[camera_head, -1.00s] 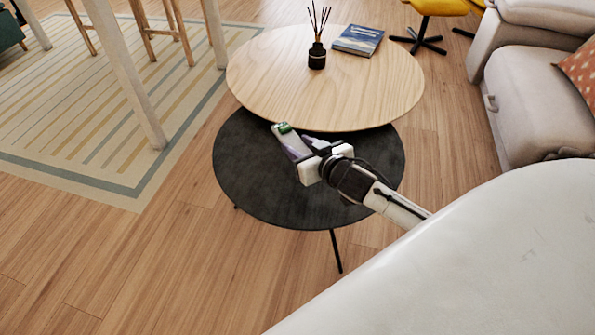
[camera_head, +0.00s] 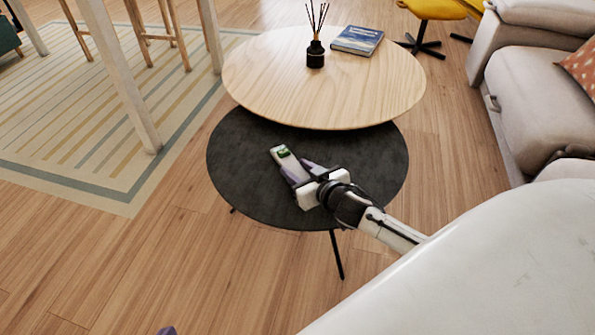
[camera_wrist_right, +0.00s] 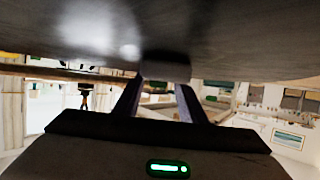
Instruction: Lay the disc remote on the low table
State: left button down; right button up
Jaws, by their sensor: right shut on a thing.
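The disc remote (camera_head: 281,152) is a pale, narrow piece with a green patch near its far end. My right gripper (camera_head: 296,166) is shut on its near part, over the black round low table (camera_head: 240,165). In the right wrist view, the grey end of the remote (camera_wrist_right: 165,72) shows between my fingertips, close under a large dark surface. I cannot tell whether the remote touches the table. Only a purple tip of my left gripper (camera_head: 167,330) shows at the bottom edge; its jaws are out of sight.
A higher round wooden table (camera_head: 270,85) overlaps the black one behind, bearing a dark reed diffuser (camera_head: 316,54) and a blue book (camera_head: 357,40). A pale sofa (camera_head: 525,100) stands right. The black top is clear around my gripper.

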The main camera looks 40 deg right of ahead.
jog(key=shift+f, duration=0.2)
jog(key=o, duration=1.1)
jog(key=shift+o, duration=0.2)
jog(key=shift+r, duration=0.3)
jog(key=p+v, duration=0.4)
jog(key=v, duration=0.6)
jog(key=shift+s, duration=0.3)
jog(key=shift+s+r, duration=0.3)
jog(key=shift+s, duration=0.35)
pick_arm(q)
jog(key=shift+s+a+f+g+y, duration=0.15)
jog(key=shift+s+a+f+y, duration=0.15)
jog(key=shift+a+f, duration=0.3)
jog(key=shift+s+a+f+g+y, duration=0.15)
jog(key=shift+a+f+y, duration=0.25)
jog(key=shift+a, duration=0.25)
